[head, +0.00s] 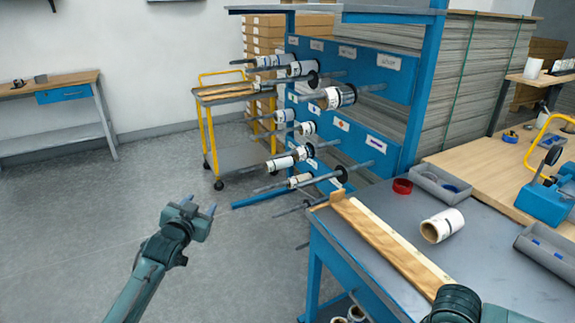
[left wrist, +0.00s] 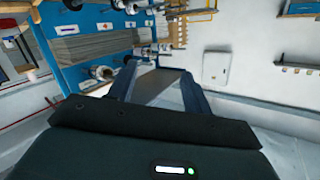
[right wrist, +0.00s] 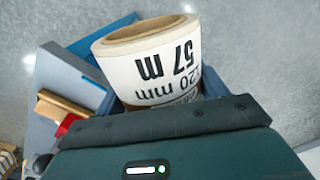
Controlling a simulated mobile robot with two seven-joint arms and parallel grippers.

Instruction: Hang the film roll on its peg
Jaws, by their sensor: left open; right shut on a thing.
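My right gripper (right wrist: 165,88) is shut on a white film roll (right wrist: 150,62) with a brown core, printed "57 m" and "120 mm". This held roll is out of sight in the head view, where only part of my right arm shows at the bottom right. My left gripper (head: 200,208) is open and empty over bare floor, left of the blue peg rack (head: 385,72); its spread fingers also show in the left wrist view (left wrist: 158,85). Several rack pegs carry rolls, such as one at the upper right (head: 338,97).
A grey-topped table (head: 385,195) at the right holds a wooden strip (head: 390,243), another white roll (head: 442,226), red tape (head: 402,186) and grey bins. A yellow cart (head: 208,135) stands behind the rack's left side. The floor at left is clear.

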